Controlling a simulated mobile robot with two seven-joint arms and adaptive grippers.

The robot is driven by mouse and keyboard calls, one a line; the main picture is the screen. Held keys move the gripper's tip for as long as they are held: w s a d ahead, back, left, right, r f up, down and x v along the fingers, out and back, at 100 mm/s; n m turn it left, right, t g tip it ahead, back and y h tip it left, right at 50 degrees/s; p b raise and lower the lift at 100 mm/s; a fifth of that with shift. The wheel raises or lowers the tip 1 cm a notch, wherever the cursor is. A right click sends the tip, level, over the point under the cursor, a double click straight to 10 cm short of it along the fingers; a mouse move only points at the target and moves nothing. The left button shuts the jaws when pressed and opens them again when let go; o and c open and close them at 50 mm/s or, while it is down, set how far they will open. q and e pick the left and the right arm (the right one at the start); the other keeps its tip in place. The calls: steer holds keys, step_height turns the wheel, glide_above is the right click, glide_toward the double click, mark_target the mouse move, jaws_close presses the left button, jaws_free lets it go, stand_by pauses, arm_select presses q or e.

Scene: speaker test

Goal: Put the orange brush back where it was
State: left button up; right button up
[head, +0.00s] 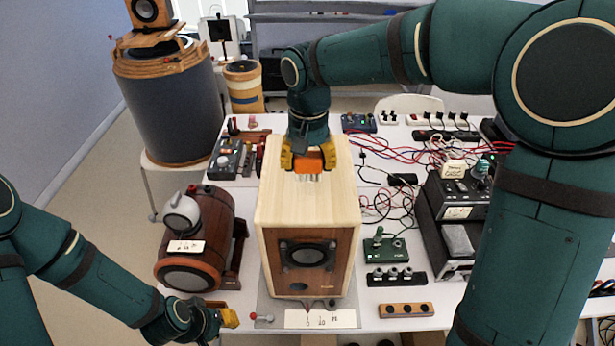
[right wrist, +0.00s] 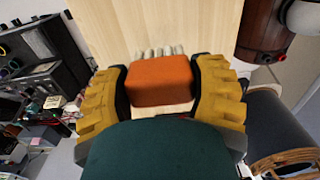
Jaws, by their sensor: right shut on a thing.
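The orange brush (head: 309,161) is a small orange block with pale bristles at one end. My right gripper (head: 307,156) is shut on it, one yellow finger on each side, at the top of a wooden speaker box (head: 335,203). In the right wrist view the brush (right wrist: 160,80) sits between the yellow fingers (right wrist: 163,92), its bristles over the pale wood. I cannot tell whether the brush touches the wood. My left gripper (head: 228,318) is low at the left, near the table's front edge; its opening is unclear.
A brown wooden drum-shaped device (head: 198,240) stands left of the speaker box. Tools and a grey case (head: 232,157) lie behind it. Right of the box are cables, a green switch box (head: 385,250) and stacked black instruments (head: 457,205). A white label card (head: 320,319) lies in front.

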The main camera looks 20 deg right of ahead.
mark_target(308, 177)
steer(key=shift+w+f, duration=0.1)
steer(key=shift+f, duration=0.6)
step_height(308, 177, down, 2)
steer(key=shift+f, duration=0.5)
steer(key=shift+f, duration=0.1)
steer(key=o, duration=1.2)
